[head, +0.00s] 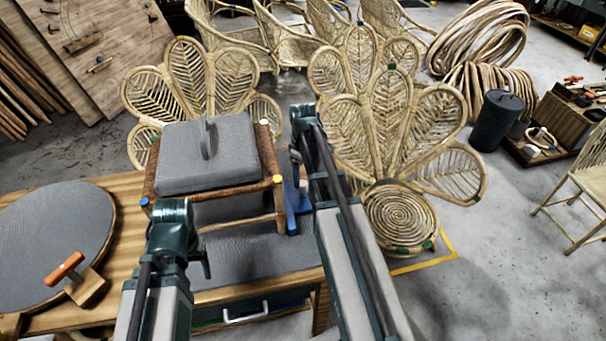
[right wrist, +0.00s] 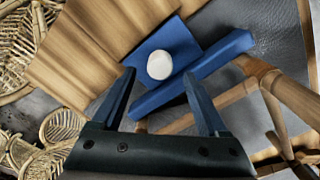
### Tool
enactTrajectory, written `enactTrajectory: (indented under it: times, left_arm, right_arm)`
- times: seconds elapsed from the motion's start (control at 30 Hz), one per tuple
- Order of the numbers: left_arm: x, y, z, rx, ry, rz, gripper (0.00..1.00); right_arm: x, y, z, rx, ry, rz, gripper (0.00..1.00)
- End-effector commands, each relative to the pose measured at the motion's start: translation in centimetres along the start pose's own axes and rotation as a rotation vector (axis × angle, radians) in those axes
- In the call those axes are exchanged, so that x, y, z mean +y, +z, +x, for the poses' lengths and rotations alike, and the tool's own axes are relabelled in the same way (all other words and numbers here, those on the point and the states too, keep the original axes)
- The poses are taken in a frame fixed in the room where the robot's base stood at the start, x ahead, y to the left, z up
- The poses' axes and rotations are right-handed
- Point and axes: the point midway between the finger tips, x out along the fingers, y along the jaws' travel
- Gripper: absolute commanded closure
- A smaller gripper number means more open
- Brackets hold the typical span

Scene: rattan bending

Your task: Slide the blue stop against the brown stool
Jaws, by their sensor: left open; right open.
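The brown stool (head: 268,165), with a grey cushion (head: 205,155) on top, stands upright on the workbench. The blue stop (head: 297,198) is on the bench just right of the stool's right legs. In the right wrist view the blue stop (right wrist: 205,68) shows a flat plate, a raised bar and a white round knob. A stool leg (right wrist: 285,92) shows close beside the bar; I cannot tell whether they touch. My right gripper (right wrist: 160,88) is open over the stop, its fingers around the near part of the bar. My left gripper (head: 204,262) is open and empty in front of the stool.
Petal-backed rattan chairs (head: 395,120) stand behind and to the right of the bench. The floor (head: 500,260) at the right is mostly free.

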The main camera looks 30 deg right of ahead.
Motion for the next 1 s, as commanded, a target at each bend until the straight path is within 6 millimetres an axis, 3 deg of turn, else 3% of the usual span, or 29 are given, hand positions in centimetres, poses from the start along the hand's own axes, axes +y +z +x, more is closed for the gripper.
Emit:
enactTrajectory:
  times: [0.03, 0.5, 1.0]
  left_arm:
    - [-0.2, 0.1, -1.7, 0.0, 0.0, 0.0, 0.33]
    - [-0.8, 0.5, -8.3, 0.0, 0.0, 0.0, 0.33]
    - [-0.8, 0.5, -8.9, 0.0, 0.0, 0.0, 0.33]
  right_arm:
    - [0.0, 0.0, -1.7, 0.0, 0.0, 0.0, 0.23]
    - [0.0, 0.0, -8.4, 0.0, 0.0, -0.001, 0.23]
    - [0.0, 0.0, -9.0, 0.0, 0.0, -0.001, 0.23]
